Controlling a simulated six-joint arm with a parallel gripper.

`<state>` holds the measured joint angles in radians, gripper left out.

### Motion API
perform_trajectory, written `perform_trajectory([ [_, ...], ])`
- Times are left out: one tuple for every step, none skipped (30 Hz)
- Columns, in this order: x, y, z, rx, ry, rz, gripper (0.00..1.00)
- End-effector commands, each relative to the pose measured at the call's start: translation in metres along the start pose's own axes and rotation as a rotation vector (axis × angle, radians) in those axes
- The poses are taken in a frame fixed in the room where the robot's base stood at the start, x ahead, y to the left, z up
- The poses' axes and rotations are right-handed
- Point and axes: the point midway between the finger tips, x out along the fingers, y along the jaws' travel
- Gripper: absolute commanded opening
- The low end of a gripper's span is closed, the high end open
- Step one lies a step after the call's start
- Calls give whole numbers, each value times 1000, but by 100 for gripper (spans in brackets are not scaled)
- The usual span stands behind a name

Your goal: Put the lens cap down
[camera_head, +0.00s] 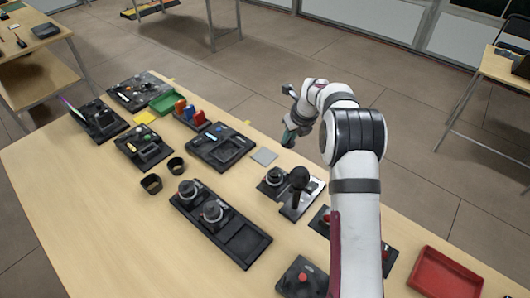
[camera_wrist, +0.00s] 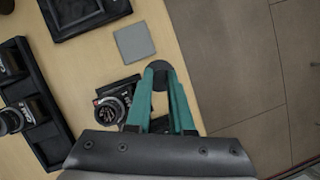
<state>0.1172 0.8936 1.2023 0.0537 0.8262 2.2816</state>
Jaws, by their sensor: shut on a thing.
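My gripper (camera_wrist: 161,70) is shut on the lens cap (camera_wrist: 161,80), a thin black disc between the teal fingertips in the wrist view. In the head view my gripper (camera_head: 289,138) hangs at the far edge of the table, and the cap cannot be made out there. A flat grey square pad (camera_wrist: 134,41) lies bare on the table, up and left of the fingertips in the wrist view. It also shows in the head view (camera_head: 264,156), left of the gripper. A black camera with a round lens (camera_wrist: 113,104) lies left of the fingers.
A black tray with two lenses (camera_head: 236,238) stands left of the camera. A microphone (camera_head: 299,179) rises near the camera. A dark tray (camera_head: 221,147) lies beyond the pad's left side. A red tray (camera_head: 443,277) sits at front right. The table's front left is clear.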

Motion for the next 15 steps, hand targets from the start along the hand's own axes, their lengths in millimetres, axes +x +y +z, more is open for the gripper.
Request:
perform_trajectory([
  [14,12,6,-5,2,3,0],
  [22,18,11,-6,2,3,0],
  [32,26,16,-6,1,2,0],
  [39,32,20,-7,0,2,0],
  [45,37,24,-5,0,2,0],
  [52,42,27,-6,1,1,0],
  [57,46,30,-4,1,1,0],
  [60,49,32,-4,1,2,0],
  [63,52,34,-3,0,1,0],
  [66,53,34,-3,1,1,0],
  [68,54,34,-3,1,1,0],
  [72,54,33,-2,1,1,0],
  [77,54,31,-2,2,1,0],
  [82,54,29,-2,2,1,0],
  [89,54,25,-2,3,1,0],
])
